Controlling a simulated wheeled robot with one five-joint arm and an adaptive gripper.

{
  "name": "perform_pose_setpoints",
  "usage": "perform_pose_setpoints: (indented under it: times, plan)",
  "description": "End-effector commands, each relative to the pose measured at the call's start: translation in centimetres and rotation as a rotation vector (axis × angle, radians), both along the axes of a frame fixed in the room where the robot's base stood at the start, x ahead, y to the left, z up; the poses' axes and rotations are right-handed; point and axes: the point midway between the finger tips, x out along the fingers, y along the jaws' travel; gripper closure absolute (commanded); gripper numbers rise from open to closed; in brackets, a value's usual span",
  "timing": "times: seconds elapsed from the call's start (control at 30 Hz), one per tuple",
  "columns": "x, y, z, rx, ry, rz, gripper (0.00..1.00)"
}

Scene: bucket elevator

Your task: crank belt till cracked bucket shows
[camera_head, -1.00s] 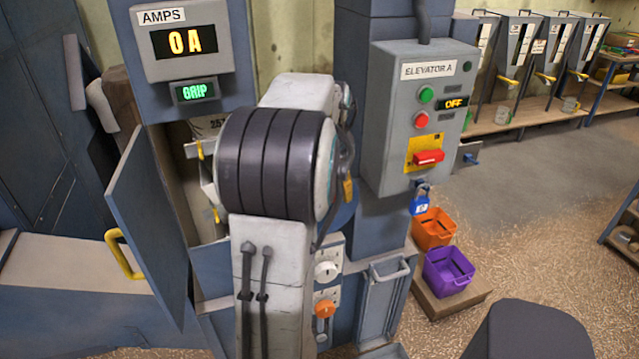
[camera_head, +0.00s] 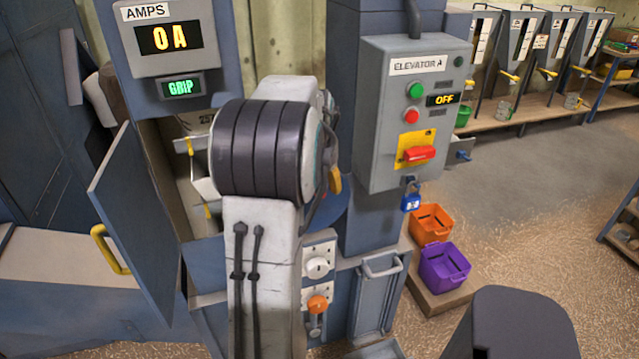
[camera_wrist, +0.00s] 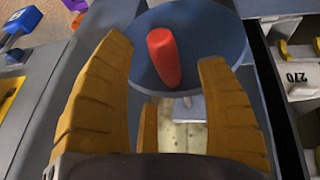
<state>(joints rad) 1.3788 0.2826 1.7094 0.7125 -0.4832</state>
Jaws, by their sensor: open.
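The red crank knob (camera_wrist: 165,57) stands on a round blue crank disc (camera_wrist: 210,35) in the wrist view. My gripper (camera_wrist: 163,55) is open, with yellow fingers on either side of the knob; contact cannot be told. In the head view my arm hides the knob and most of the disc. The hatch door (camera_head: 135,220) stands open. Inside, belt buckets (camera_head: 200,180) are partly hidden by my arm; one label starts with 25. In the wrist view a bucket (camera_wrist: 298,92) is marked 270. No crack can be made out.
The AMPS display (camera_head: 169,38) reads 0 A, with a green GRIP sign (camera_head: 181,87) below. The Elevator A box (camera_head: 400,115) reads OFF and carries a blue padlock (camera_head: 411,197). Orange (camera_head: 431,225) and purple (camera_head: 444,266) bins stand at the lower right. Floor beyond is clear.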

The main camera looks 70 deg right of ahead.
Motion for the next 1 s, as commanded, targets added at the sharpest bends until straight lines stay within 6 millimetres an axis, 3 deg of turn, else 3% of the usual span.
perform_pose_setpoints:
  times: [0.3, 0.73, 1.0]
  plan:
    - [0.2, -1.2, -2.7, 0.002, 0.0, -0.001, 0.33]
    - [0.3, -1.4, -3.1, 0.0, 0.0, -0.001, 0.32]
    - [0.3, -1.4, -3.1, 0.0, 0.0, -0.001, 0.56]
